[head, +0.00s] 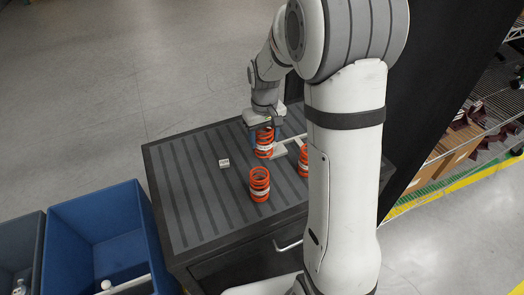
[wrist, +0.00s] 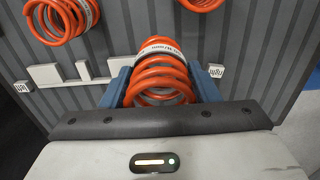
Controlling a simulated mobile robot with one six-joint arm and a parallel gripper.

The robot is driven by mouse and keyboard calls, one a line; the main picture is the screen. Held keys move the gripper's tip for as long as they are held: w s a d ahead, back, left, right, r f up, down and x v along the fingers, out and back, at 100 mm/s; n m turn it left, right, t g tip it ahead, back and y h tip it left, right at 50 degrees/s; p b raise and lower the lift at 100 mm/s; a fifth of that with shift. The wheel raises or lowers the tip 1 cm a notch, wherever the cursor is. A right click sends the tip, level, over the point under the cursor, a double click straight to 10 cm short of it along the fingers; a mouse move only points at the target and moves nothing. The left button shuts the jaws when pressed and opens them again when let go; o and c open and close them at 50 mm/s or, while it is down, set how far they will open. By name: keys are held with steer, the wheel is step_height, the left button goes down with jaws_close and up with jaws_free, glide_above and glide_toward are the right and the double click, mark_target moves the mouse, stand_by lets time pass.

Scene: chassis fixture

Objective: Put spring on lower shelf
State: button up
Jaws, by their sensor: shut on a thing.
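My gripper (head: 265,131) points down over the grey ribbed top of a cabinet. Its blue fingers are shut on an orange coil spring (head: 264,150) with a white label band. The held spring also shows between the fingers in the wrist view (wrist: 160,82). I cannot tell whether its base touches the top. A second orange spring (head: 259,184) stands upright nearer the front. A third spring (head: 303,161) stands to the right, partly hidden by my arm. A wire shelf rack (head: 432,174) with boxes stands at the right; which level is the lower shelf is unclear.
A small white block (head: 224,163) lies left of the springs on the cabinet top (head: 190,205). A white bracket (head: 281,149) lies beside the held spring. A blue bin (head: 95,215) stands at the left. Open floor (head: 130,75) lies behind the cabinet.

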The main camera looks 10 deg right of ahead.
mark_target(264, 157)
step_height(264, 157, down, 5)
steer(key=shift+f+p, duration=0.1)
steer(key=shift+p, duration=0.4)
steer(key=shift+f+p, duration=0.35)
steer(key=shift+f, duration=1.5)
steer(key=shift+s, duration=0.1)
steer(key=shift+f, duration=0.15)
steer(key=o, duration=1.4)
